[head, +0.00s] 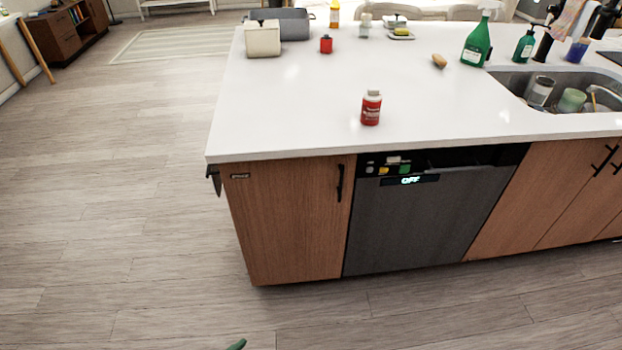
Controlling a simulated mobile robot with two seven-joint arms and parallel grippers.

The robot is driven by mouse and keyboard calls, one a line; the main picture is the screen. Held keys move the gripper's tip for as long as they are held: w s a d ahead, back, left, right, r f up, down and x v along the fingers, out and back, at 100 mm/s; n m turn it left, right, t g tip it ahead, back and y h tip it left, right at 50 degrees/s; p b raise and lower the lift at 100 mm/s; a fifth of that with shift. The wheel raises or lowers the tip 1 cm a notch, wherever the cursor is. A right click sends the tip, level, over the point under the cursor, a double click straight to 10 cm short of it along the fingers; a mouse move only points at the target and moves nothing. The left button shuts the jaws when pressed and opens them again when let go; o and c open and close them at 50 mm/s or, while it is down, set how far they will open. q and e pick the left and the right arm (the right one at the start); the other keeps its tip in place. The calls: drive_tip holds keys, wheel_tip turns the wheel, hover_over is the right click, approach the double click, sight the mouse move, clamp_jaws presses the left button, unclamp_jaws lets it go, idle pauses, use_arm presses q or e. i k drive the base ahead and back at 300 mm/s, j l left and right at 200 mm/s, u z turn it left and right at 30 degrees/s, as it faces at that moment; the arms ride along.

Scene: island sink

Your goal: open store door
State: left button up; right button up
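A wooden cabinet door (287,220) is at the left end of the island front. It looks shut. Its black vertical handle (340,182) is near the door's upper right edge, and a small label sits at its upper left corner. I see no other door that is clearly marked as the store door. Neither of my grippers can be made out in the head view. A small dark green tip (237,345) shows at the bottom edge, and I cannot tell what it belongs to.
A dark dishwasher (420,220) showing "OFF" adjoins the door on the right. The white countertop (290,110) overhangs and carries a red bottle (371,108) near the front. A sink (565,95) with dishes is at the right. The wooden floor (140,230) before the door is clear.

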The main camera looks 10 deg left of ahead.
sight(290, 216)
drive_tip(key=i+u, duration=0.15)
drive_tip(key=u, duration=0.2)
drive_tip(key=i+j+u, duration=0.1)
drive_tip(key=u, duration=0.25)
drive_tip(key=i+u, duration=0.35)
drive_tip(key=k+l, duration=0.05)
drive_tip(key=k, duration=0.05)
